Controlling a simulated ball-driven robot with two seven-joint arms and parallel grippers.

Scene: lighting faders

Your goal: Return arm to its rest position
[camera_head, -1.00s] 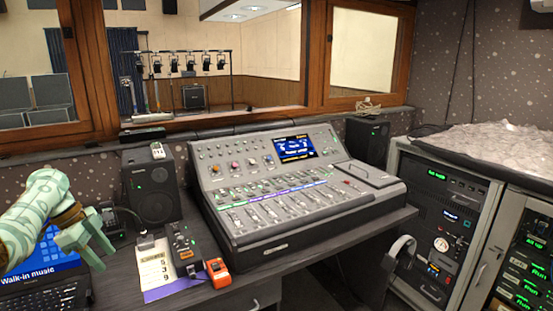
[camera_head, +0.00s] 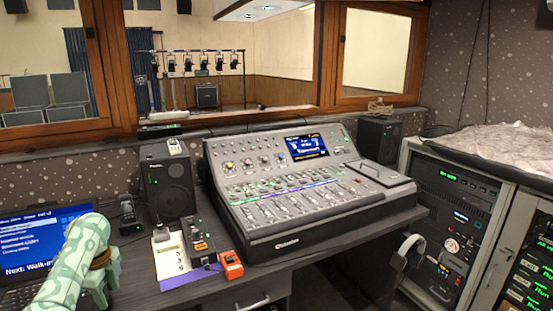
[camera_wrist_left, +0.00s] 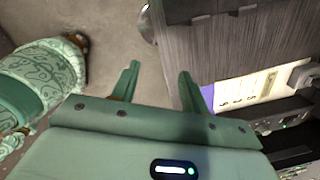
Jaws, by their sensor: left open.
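My left arm, pale green with a leafy pattern, comes in at the lower left of the head view. Its left gripper (camera_head: 100,285) is in front of the laptop, left of the desk items, with the fingertips partly hidden by the wrist. In the left wrist view the gripper (camera_wrist_left: 157,80) shows two green fingers spread apart with nothing between them. The wood-grain desk edge (camera_wrist_left: 195,55) lies below and to the right of the fingers, and floor shows between them. My right gripper is not in these views.
The mixing console (camera_head: 310,195) stands at the desk's middle. Equipment racks (camera_head: 455,200) are at the right.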

